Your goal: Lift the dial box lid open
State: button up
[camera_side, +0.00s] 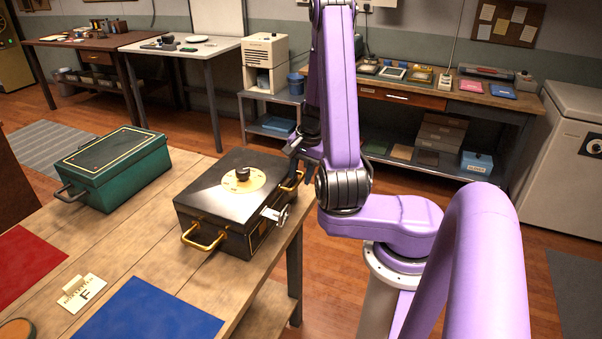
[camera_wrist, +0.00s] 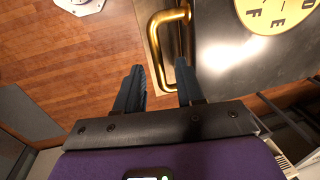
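The dial box (camera_side: 235,205) is a black box on the wooden table, its lid closed. On the lid is a gold dial plate (camera_side: 242,181) with a dark knob; part of the plate shows in the wrist view (camera_wrist: 275,15). A silver latch (camera_side: 275,214) is on one side, and brass handles are at the left (camera_side: 203,238) and right (camera_side: 291,183) ends. My gripper (camera_side: 298,168) is at the right handle. In the wrist view my gripper (camera_wrist: 161,82) is open, and the near end of that brass handle (camera_wrist: 154,45) appears between its fingertips. Whether they touch it is unclear.
A green box (camera_side: 115,165) with a dark handle stands left of the dial box. A red mat (camera_side: 28,262), a blue mat (camera_side: 150,312) and a card marked F (camera_side: 84,294) lie on the table. Space above the lid looks clear.

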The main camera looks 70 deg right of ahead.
jog(key=shift+f, duration=0.1)
jog(key=shift+c, duration=0.3)
grip_shut()
jog(key=shift+g, duration=0.9)
jog(key=shift+w+r, duration=0.2)
jog(key=shift+r, duration=0.5)
jog(key=shift+w+r, duration=0.2)
jog(key=shift+r, duration=0.5)
jog(key=shift+w+r, duration=0.2)
jog(key=shift+r, duration=0.5)
jog(key=w+r+g, duration=0.4)
jog(key=w+r, duration=0.8)
jog(key=r, duration=0.2)
jog(key=shift+w+r, duration=0.2)
jog(key=shift+w, duration=0.05)
jog(key=shift+a, duration=0.15)
